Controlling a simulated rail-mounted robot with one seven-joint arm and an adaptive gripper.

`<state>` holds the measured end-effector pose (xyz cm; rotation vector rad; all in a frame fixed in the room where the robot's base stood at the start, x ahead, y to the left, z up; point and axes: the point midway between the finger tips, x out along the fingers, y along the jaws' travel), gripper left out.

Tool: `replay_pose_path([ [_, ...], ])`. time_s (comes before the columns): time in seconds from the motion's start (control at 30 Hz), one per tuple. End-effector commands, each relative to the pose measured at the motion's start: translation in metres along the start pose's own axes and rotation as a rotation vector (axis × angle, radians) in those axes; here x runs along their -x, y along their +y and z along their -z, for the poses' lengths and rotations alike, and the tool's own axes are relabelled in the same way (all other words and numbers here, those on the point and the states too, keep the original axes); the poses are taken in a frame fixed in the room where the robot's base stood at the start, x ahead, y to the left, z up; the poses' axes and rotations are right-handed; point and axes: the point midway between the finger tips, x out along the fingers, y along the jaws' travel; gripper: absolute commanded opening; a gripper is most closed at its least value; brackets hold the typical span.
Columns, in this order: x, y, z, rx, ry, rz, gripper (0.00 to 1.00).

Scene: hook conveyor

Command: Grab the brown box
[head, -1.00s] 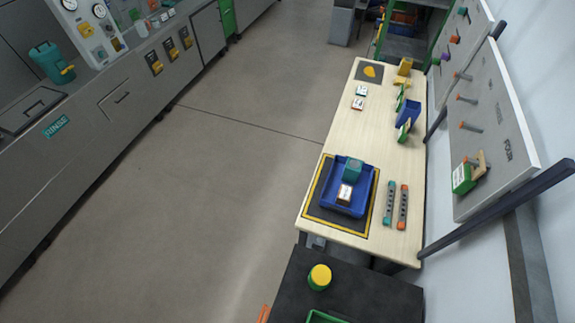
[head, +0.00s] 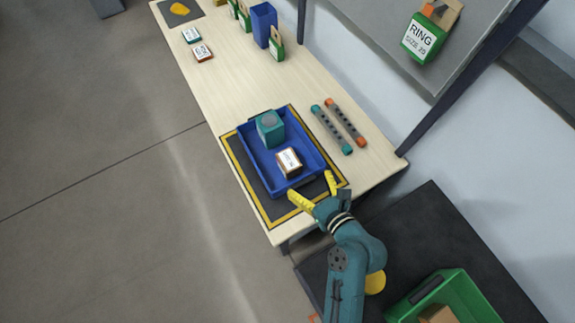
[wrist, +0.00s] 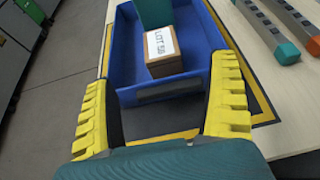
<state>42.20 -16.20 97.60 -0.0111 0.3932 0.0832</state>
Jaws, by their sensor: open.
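A small brown box (head: 288,161) with a white label on top sits in the blue tray (head: 311,177), near the tray's front end. In the wrist view the brown box (wrist: 163,54) shows its label and front side, behind the tray's near wall (wrist: 165,90). A teal block (head: 270,128) stands in the same tray, behind the box. My gripper (head: 312,191), with yellow fingers, is open and empty at the tray's near edge. In the wrist view my gripper (wrist: 165,105) has its fingers spread to either side of the tray's near wall, short of the box.
Two bars with holes, one teal (head: 332,130) and one orange (head: 346,123), lie right of the tray. A green bin (head: 447,300) stands on the dark surface (head: 432,225) at lower right.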

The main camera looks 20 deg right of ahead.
Motion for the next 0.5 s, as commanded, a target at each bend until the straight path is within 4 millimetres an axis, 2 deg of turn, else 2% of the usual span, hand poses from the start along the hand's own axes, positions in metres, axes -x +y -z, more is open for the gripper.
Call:
replay_pose_path([
  [0.03,-0.015,0.001,0.001,0.004,-0.001,-0.005,0.90],
  [0.2,-0.054,0.001,0.001,0.005,-0.001,-0.003,0.90],
  [0.5,-0.092,0.001,0.009,0.005,0.001,-0.002,0.90],
])
